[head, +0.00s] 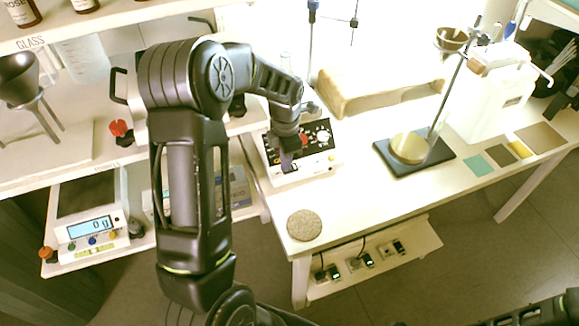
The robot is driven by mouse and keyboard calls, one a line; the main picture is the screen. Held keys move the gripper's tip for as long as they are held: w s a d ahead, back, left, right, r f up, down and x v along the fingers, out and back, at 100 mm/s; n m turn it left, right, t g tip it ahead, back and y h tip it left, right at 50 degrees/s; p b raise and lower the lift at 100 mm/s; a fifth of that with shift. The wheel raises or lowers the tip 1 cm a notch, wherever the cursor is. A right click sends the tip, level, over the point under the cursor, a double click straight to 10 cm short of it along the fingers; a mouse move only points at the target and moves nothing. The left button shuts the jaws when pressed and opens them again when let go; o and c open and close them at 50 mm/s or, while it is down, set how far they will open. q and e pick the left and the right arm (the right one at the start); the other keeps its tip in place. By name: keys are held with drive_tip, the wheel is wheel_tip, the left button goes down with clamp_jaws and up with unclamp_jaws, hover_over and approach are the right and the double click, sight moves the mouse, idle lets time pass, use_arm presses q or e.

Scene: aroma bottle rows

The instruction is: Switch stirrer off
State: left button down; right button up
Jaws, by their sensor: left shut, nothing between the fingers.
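The stirrer (323,158) is a white box with a dark control panel on its sloped front, standing at the left end of the white table. A red knob and several small white marks show on the panel. My left gripper (287,164) is shut and empty. It points down at the left part of the stirrer's front panel. I cannot tell whether its tips touch the panel. My left arm hides part of the stirrer's left side and back. My right gripper is out of view.
A round cork mat (304,225) lies at the table's front left corner. A retort stand on a dark base (440,155) and a white canister (490,105) stand to the right. A scale (88,222) sits on the lower left shelf. The table's front middle is clear.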

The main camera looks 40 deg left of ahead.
use_arm(q)
drive_tip(key=shift+r+p, duration=2.5)
drive_tip(key=shift+r, duration=0.95)
